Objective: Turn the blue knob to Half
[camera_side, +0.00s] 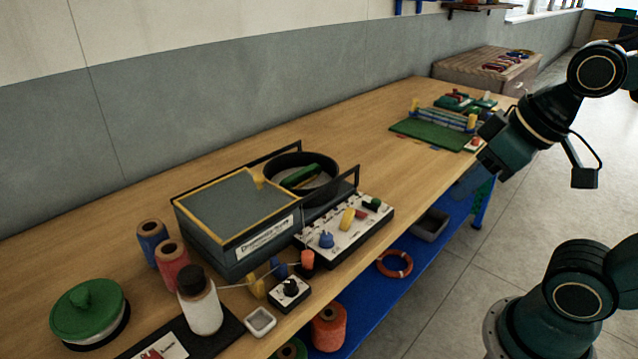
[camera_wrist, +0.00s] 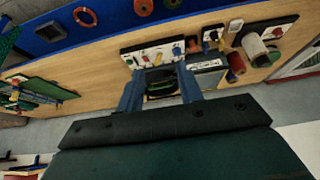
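The blue knob (camera_side: 326,240) stands on the left part of a white control panel (camera_side: 345,238) at the bench's front edge. The panel also carries a yellow lever (camera_side: 347,219), a red part and a dark block with a green top. The blue knob also shows in the wrist view (camera_wrist: 177,50), beyond the fingers. The panel's lettering is too small to read, so I cannot tell the knob's setting. My gripper (camera_wrist: 160,88) is open and empty, with its two blue fingers wide apart. In the side view it is at the right, well away from the knob.
A grey-topped box (camera_side: 235,215) and a round black pan (camera_side: 303,178) stand behind the panel. A small box with a black knob (camera_side: 290,291), a white bottle (camera_side: 200,302) and spools are to its left. Bare bench lies between the panel and the green mat (camera_side: 432,135).

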